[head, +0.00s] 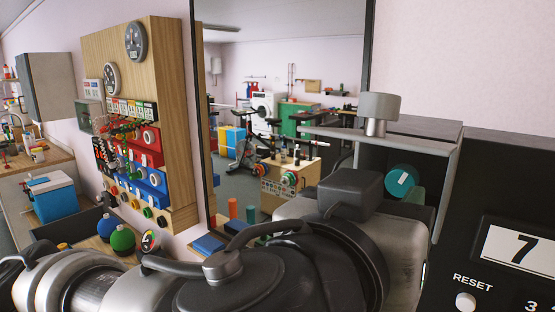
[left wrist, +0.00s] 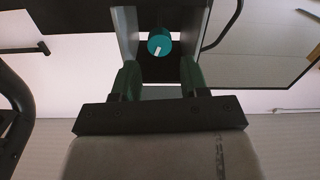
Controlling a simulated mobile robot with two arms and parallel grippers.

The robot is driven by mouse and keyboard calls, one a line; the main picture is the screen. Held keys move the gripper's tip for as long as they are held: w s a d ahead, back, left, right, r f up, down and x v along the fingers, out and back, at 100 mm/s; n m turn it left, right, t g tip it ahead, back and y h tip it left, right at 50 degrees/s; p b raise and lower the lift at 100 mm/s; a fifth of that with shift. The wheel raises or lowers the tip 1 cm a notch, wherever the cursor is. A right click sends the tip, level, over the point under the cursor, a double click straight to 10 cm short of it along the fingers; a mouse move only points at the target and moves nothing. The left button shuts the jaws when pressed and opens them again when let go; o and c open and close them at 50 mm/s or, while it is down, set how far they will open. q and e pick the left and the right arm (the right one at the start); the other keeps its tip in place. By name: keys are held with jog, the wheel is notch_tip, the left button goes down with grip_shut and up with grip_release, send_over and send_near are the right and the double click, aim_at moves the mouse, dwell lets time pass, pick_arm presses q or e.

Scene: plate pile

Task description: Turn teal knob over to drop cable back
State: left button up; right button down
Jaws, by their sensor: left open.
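The teal knob (head: 401,180), a round cap with a white mark, shows inside the open grey housing (head: 452,165) right of centre in the head view. It also shows at the top middle of the left wrist view (left wrist: 159,42), with its white mark pointing down and slightly left. My left gripper (left wrist: 159,72) is open and empty, its two green fingers apart. The knob appears beyond and between the fingertips, with no visible contact. In the head view my arm hides most of this gripper. A thin dark curved line (left wrist: 234,23) may be a cable; I cannot tell.
A grey cylinder (head: 379,106) stands on the housing. A black panel (head: 490,190) with a "7" display and a RESET button (head: 466,301) is at the right. A large mirror (head: 280,60) stands behind. A wooden board (head: 172,70) with gauges and knobs is at the left.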

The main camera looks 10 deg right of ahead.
aim_at(399, 183)
pick_arm(q)
jog(key=p+x, duration=0.2)
jog(key=x, duration=0.3)
jog(key=shift+w+d+r, duration=0.15)
jog(key=shift+d, duration=0.1)
jog(key=shift+w+d, duration=0.3)
